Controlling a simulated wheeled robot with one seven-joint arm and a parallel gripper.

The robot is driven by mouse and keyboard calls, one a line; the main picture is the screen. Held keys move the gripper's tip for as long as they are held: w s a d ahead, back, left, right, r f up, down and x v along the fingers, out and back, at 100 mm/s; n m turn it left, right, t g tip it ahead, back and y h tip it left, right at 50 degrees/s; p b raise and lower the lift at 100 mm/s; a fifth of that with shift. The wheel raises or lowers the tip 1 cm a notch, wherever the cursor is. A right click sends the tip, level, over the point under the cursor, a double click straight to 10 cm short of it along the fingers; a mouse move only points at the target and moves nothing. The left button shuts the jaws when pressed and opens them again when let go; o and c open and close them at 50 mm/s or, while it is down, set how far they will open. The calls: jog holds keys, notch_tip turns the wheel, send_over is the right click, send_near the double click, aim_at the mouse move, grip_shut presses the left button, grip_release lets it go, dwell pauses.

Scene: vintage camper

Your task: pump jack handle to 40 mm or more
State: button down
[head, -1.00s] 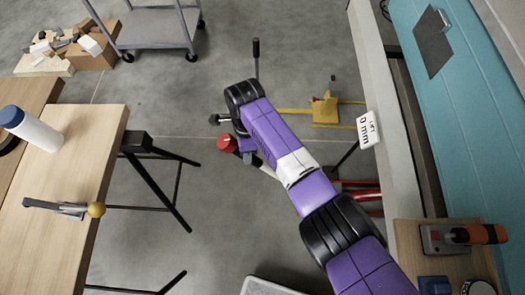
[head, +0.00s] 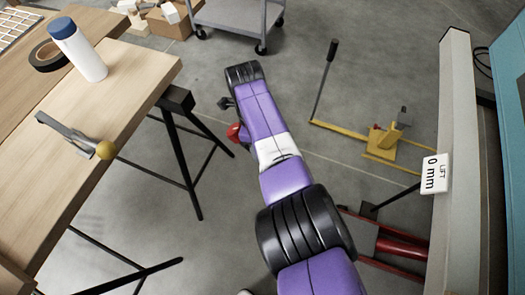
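A yellow floor jack (head: 385,141) stands on the concrete right of my arm. A yellow bar runs left from it to a thin jack handle (head: 323,80) with a dark grip, which stands raised. My gripper's fingers cannot be made out. A small dark part and a red part show beside my arm's far end, partly hidden by it.
A wooden workbench (head: 110,115) at left holds a white bottle (head: 84,56), black tape (head: 48,56) and a clamp with a yellow knob (head: 78,138). A grey cart (head: 240,15) stands at the back. Red metal parts (head: 395,245) lie low at right. Open floor surrounds the handle.

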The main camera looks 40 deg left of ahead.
jog(key=shift+s+a+f, duration=0.3)
jog(key=shift+f, duration=0.1)
jog(key=c, duration=1.1)
grip_release()
jog(key=shift+f, duration=0.1)
jog(key=shift+o, duration=0.2)
jog(key=p+v, duration=0.1)
jog(key=v, duration=0.7)
jog(key=shift+w+p, duration=0.15)
jog(key=shift+p, duration=0.2)
jog(key=shift+r, duration=0.25)
